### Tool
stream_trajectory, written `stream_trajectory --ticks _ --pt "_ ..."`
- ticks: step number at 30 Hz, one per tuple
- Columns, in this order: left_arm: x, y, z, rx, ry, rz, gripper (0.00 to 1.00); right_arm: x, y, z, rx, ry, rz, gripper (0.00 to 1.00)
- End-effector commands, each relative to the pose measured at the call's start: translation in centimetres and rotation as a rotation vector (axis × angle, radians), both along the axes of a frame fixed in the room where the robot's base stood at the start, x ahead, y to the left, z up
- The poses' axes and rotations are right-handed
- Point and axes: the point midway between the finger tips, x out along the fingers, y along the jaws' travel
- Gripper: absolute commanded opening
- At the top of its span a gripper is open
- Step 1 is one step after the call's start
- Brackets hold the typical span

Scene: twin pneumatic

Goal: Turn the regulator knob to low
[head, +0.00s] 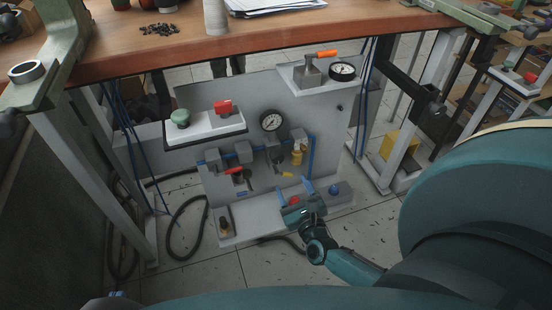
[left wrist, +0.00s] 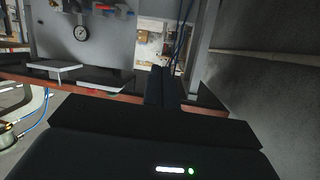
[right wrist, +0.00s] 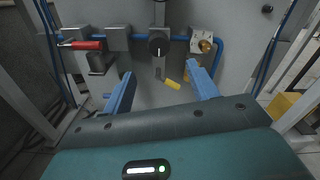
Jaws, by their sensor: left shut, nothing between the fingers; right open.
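The regulator knob (right wrist: 158,46) is a round black knob with a pale mark, on the blue pipe of the grey panel, in the right wrist view. In the head view it is small and dark (head: 277,163), below the pressure gauge (head: 271,121). My right gripper (right wrist: 160,72) is open and empty, its two blue fingers apart. The knob shows above and between the fingertips, not gripped. In the head view my right gripper (head: 294,184) is in front of the panel's lower part. My left gripper (left wrist: 161,87) is shut and empty in the left wrist view, away from the knob.
A red-handled valve (right wrist: 82,45) is left of the knob and a brass fitting (right wrist: 207,45) right of it. A yellow tag (right wrist: 173,84) hangs below. A shelf with green and red buttons (head: 205,127) juts out above left. The wooden bench top (head: 270,40) overhangs the panel.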

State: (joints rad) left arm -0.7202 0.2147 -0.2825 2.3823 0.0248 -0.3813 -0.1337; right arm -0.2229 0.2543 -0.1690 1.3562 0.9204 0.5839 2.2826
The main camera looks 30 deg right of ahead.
Motion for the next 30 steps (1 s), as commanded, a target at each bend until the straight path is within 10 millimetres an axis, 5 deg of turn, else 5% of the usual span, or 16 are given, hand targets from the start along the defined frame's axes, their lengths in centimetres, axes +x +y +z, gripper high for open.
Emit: stream_trajectory --ticks 15,30 --pt "0.6 -0.3 -0.2 -0.006 -0.125 -0.008 0.0 9.7 -2.3 0.1 -0.005 -0.002 0.003 0.59" --pt "0.8 -0.5 0.1 -0.011 -0.174 -0.013 0.0 12.0 -2.8 0.2 -0.004 0.001 0.005 0.59"
